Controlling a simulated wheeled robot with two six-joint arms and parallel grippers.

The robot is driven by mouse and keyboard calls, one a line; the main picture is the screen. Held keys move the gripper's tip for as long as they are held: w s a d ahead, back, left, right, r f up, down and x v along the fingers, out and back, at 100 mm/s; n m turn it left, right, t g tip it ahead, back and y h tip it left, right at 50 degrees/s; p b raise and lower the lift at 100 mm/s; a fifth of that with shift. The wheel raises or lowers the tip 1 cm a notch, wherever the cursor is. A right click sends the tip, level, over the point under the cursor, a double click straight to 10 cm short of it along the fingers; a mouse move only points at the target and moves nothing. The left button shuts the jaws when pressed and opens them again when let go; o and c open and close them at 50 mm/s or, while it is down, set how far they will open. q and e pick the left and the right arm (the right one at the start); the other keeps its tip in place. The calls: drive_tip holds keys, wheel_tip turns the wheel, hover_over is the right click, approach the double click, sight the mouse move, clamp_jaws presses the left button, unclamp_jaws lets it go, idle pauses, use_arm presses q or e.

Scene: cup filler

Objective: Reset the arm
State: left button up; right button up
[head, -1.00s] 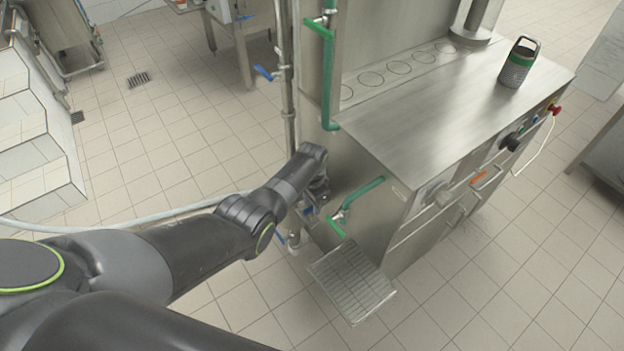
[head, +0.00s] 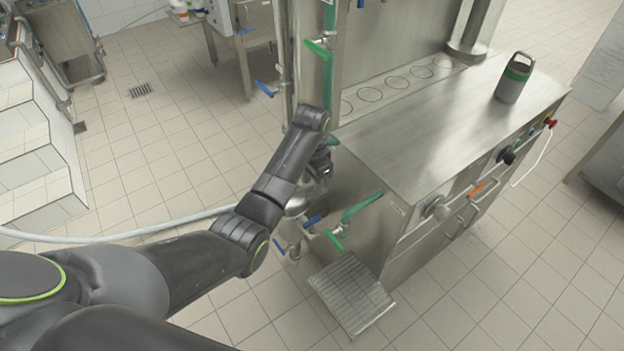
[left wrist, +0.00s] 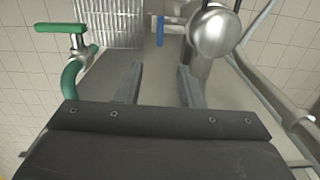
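My left arm reaches in from the left in the head view, and its gripper (head: 320,175) hangs at the left end of the steel machine (head: 420,120), partly hidden by the wrist. In the left wrist view the two dark fingers of the left gripper (left wrist: 160,76) are apart with nothing held between them. Beyond them are a blue-handled valve (left wrist: 160,30) and a rounded steel fitting (left wrist: 213,32). A green-handled valve (left wrist: 62,28) is to their left. My right gripper is not in view.
A green pipe (head: 362,207) and a grated steel tray (head: 350,295) stick out from the machine's end. A bottle with a green band (head: 513,78) stands on the machine top. A pale hose (head: 120,237) crosses behind my arm. Tiled floor (head: 490,300) is open at lower right.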

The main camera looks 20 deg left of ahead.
use_arm(q)
drive_tip(key=shift+r, duration=0.2)
drive_tip(key=shift+f, duration=0.1)
drive_tip(key=s+a+f+n, duration=0.1)
drive_tip(key=s+a+f, duration=0.2)
drive_tip(key=s+f, duration=0.5)
drive_tip(key=s+a+f+n+b, duration=0.15)
drive_tip(key=s+f, duration=0.25)
drive_tip(key=f, duration=0.8)
drive_tip(key=s+a+f+n, duration=0.2)
drive_tip(key=s+a+f, duration=0.3)
drive_tip(key=f, duration=0.5)
drive_tip(key=s+a+f+n, duration=0.1)
drive_tip(key=s+f, duration=0.3)
drive_tip(key=s, duration=0.7)
drive_tip(key=s+a+f+n, duration=0.1)
drive_tip(key=s+f, duration=0.4)
drive_tip(key=s, duration=0.7)
drive_tip(key=s+a+f+n+t+y+b, duration=0.1)
drive_tip(key=s+f, duration=0.4)
drive_tip(key=s, duration=0.7)
drive_tip(key=shift+s+a+n, duration=0.15)
drive_tip(key=shift+a+n, duration=0.3)
drive_tip(key=shift+a, duration=0.1)
